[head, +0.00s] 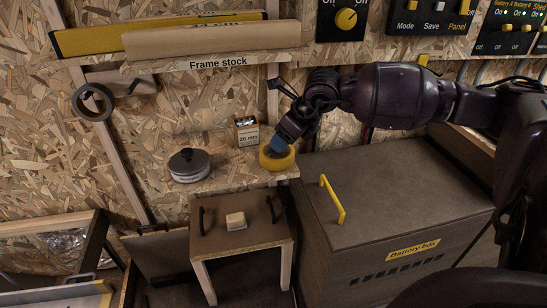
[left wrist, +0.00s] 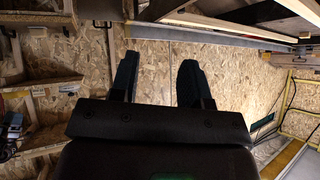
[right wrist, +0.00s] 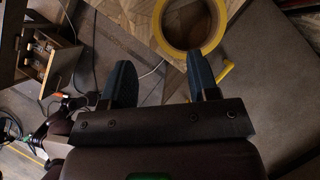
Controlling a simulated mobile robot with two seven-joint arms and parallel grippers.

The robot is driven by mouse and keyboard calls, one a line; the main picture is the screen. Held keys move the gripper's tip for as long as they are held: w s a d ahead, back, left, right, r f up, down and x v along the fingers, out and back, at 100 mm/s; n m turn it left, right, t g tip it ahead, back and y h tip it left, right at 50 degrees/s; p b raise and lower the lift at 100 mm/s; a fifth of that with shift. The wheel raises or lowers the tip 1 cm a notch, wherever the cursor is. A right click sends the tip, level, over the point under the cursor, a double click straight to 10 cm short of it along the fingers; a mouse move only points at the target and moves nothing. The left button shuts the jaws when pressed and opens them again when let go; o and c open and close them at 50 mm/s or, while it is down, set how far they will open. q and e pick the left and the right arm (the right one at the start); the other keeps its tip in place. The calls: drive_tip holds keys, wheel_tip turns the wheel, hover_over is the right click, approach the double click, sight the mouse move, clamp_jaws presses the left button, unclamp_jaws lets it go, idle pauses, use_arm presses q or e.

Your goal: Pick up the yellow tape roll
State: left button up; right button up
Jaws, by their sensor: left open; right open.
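The yellow tape roll (head: 267,160) lies flat near the right end of a small wooden shelf in the head view. My right gripper (head: 281,147) is over it, with its blue fingertips at the roll's far side. In the right wrist view the roll (right wrist: 158,30) shows at the top, and the right gripper (right wrist: 160,82) is open. One finger overlaps the roll's lower edge; the other is to its left. I cannot tell whether they touch. My left gripper (left wrist: 157,82) is open and empty in the left wrist view, facing a chipboard wall. It is out of the head view.
A lidded pot (head: 188,165) and a small labelled box (head: 246,131) share the shelf (head: 225,175). The battery box (head: 400,200) with a yellow handle stands at right. A stool (head: 240,238) holding a small block stands below. A dark tape roll (head: 77,100) hangs on the wall.

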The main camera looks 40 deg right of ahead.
sight(270, 159)
drive_tip(key=b+x, duration=0.1)
drive_tip(key=x, duration=0.3)
drive_tip(key=shift+d+f, duration=0.1)
drive_tip(key=shift+f, duration=0.3)
drive_tip(key=shift+w+f+b, duration=0.15)
drive_tip(key=shift+w+b, duration=0.05)
drive_tip(key=shift+b, duration=0.2)
drive_tip(key=shift+w+f, duration=0.1)
drive_tip(key=shift+f, duration=0.2)
drive_tip(key=b+x, duration=0.2)
drive_tip(key=x, duration=0.1)
drive_tip(key=shift+f, duration=0.4)
drive_tip(key=shift+w+f+b, duration=0.25)
drive_tip(key=shift+w+b, duration=0.05)
drive_tip(key=shift+b, duration=0.1)
use_arm(q)
drive_tip(key=shift+w+d+f+t, duration=0.1)
drive_tip(key=shift+w+f+t, duration=0.3)
drive_tip(key=shift+t, duration=0.3)
use_arm(e)
drive_tip(key=shift+r, duration=0.1)
use_arm(q)
drive_tip(key=shift+w+r, duration=0.1)
use_arm(e)
clamp_jaws()
